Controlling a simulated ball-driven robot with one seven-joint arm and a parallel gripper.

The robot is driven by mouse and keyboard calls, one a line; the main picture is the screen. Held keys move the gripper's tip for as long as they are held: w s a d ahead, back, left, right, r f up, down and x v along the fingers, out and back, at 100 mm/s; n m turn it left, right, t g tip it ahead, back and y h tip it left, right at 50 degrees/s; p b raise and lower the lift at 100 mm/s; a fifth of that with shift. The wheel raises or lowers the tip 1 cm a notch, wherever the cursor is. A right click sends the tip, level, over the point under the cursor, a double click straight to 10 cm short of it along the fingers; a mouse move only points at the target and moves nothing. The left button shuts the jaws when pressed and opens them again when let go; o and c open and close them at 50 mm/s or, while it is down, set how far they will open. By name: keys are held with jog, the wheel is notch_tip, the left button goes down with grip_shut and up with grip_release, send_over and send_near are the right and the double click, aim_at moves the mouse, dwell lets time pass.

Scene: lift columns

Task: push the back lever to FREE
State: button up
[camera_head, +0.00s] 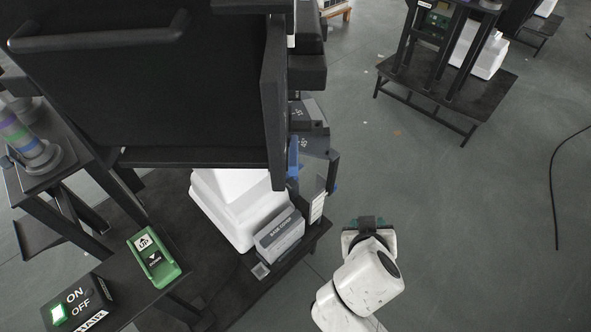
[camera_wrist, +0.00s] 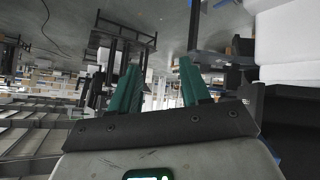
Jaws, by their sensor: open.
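My gripper (camera_head: 370,222) is at the lower right of the dark lift column, in the air over the floor. In the wrist view its two green fingers (camera_wrist: 158,85) stand apart with nothing between them. A blue part (camera_head: 293,158) shows at the right side of the column, beside dark grey blocks with small white markings (camera_head: 308,115). I cannot tell whether this is the back lever, and no FREE label is readable. My gripper is apart from it, below and to the right.
A white stepped housing (camera_head: 235,212) and a grey labelled box (camera_head: 279,236) stand on the dark base plate. A green UP/DOWN switch box (camera_head: 154,257) and a black ON/OFF box (camera_head: 76,303) are at lower left. Open floor lies right. Another stand (camera_head: 455,80) is at upper right.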

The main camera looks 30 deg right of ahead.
jog(key=w+a+r+t+h+b, duration=0.2)
jog(key=w+a+r+t, duration=0.1)
jog(key=w+a+t, duration=0.15)
jog(key=t+b, duration=0.2)
jog(key=t, duration=0.3)
send_near(294, 149)
jog(key=shift+y, duration=0.3)
jog(key=p+x, duration=0.2)
jog(key=x, duration=0.4)
jog(key=shift+w+d+r+p, duration=0.15)
jog(key=shift+w+d+p, duration=0.1)
jog(key=shift+p, duration=0.15)
grip_shut()
